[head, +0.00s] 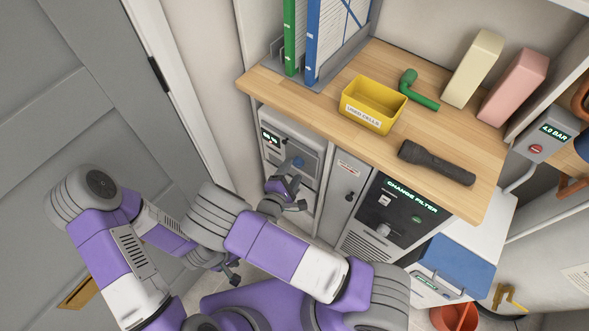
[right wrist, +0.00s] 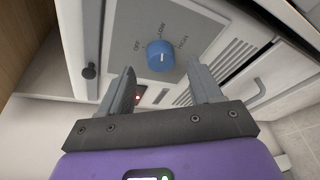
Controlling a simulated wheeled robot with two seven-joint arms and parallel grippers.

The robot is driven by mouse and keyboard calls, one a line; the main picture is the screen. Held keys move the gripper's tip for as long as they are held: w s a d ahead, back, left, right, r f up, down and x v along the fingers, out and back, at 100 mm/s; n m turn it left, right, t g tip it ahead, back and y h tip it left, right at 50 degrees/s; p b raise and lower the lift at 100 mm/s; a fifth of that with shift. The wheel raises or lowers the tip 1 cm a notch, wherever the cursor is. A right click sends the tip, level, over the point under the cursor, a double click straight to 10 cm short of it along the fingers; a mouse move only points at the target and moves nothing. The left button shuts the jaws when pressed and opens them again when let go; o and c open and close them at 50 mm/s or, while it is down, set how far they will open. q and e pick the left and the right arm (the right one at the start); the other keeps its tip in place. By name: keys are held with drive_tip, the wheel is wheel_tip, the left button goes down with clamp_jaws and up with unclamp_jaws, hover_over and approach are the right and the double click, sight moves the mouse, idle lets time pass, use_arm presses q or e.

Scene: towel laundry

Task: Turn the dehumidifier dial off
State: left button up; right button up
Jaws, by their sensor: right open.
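The dehumidifier (head: 285,140) is a white cabinet unit under the wooden counter, with a grey panel and a small lit display. Its blue round dial (head: 298,162) also shows in the right wrist view (right wrist: 160,55), with OFF, LOW and HIGH printed around it and a short white mark on its face. I cannot tell exactly which label the mark points to. My right gripper (right wrist: 162,82) is open and empty; the dial appears just beyond and between its fingertips, apart from them. In the head view the right gripper (head: 290,190) is just below the dial. My left gripper (head: 232,272) is low, partly hidden by my right arm.
The wooden counter (head: 300,93) above holds a yellow bin (head: 372,104), a black flashlight (head: 436,162), a green pipe piece and binders. A narrow cabinet (head: 343,190) and a dark CHANGE FILTER panel (head: 405,213) stand to the right. A grey door is at left.

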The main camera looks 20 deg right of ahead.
sight(298, 163)
drive_tip(key=shift+x, duration=1.3)
drive_tip(key=c, duration=1)
drive_tip(key=shift+c, duration=0.2)
